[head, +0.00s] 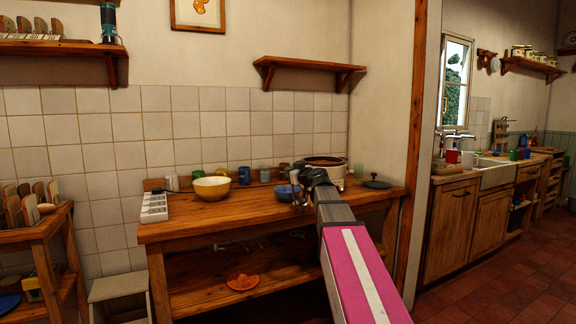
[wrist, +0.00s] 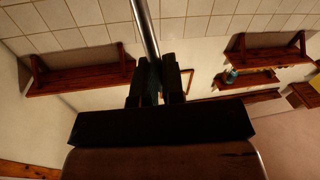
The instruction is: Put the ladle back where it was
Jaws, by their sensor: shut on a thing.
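The ladle's metal handle (wrist: 147,28) shows in the wrist view as a thin grey rod running up out of the picture. My gripper (wrist: 160,82) is shut on it. Its bowl end is out of that view. In the head view my gripper (head: 303,180) is over the wooden table, just in front of the white pot (head: 337,181) and near the small blue bowl (head: 284,193). The ladle cannot be made out there. My gripper and arm hide part of the pot.
On the wooden table (head: 225,210) stand a yellow bowl (head: 211,188), several mugs along the wall, and a white slatted item (head: 154,207). A dark green lid (head: 377,183) lies right of the pot. An empty wall shelf (head: 308,65) is above. An orange item (head: 243,282) lies on the lower shelf.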

